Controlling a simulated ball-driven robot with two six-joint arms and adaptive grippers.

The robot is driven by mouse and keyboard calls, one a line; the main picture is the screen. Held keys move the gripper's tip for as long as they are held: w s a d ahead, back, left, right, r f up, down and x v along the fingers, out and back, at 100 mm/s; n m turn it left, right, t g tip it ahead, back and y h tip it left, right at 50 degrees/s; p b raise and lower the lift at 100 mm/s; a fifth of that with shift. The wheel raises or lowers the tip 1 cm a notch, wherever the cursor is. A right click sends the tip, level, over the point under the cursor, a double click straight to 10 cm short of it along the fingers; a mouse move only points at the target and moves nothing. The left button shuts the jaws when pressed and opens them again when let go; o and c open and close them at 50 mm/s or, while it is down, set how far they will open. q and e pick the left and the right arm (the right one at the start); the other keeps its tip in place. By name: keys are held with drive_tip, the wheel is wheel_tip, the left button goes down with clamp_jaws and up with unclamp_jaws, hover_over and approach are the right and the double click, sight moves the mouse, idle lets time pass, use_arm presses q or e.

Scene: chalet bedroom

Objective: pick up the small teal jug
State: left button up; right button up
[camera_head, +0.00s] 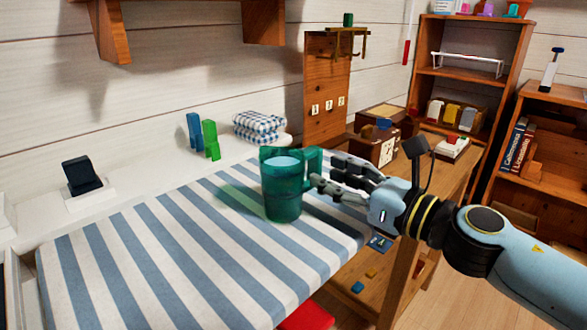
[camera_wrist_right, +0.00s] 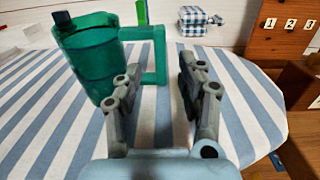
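The small teal jug (camera_head: 282,196) stands upright on the blue-and-white striped surface, its handle turned right towards my right gripper. The jug also shows at the upper left of the right wrist view (camera_wrist_right: 88,66). My right gripper (camera_head: 324,179) is just right of the jug, with its fingertips by the handle. In the right wrist view my right gripper (camera_wrist_right: 157,82) is open, and the upright bar of the handle shows in the gap between the fingers. I cannot tell whether a finger touches it. My left gripper is in neither view.
Blue and green blocks (camera_head: 210,140) and folded checked cloths (camera_head: 259,126) stand behind the jug. A wooden board with numbered tags (camera_head: 326,80) and a clock box (camera_head: 376,148) stand at the back right. The striped surface (camera_head: 165,265) is clear at left and front.

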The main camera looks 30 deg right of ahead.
sight(321, 169)
drive_tip(key=x, duration=0.2)
drive_tip(key=p+x, duration=0.1)
drive_tip(key=x, duration=0.1)
drive_tip(key=shift+r+p, duration=0.3)
drive_tip(key=shift+r, duration=0.1)
drive_tip(key=shift+w+f, duration=0.2)
clamp_jaws()
drive_tip(key=shift+r, duration=0.1)
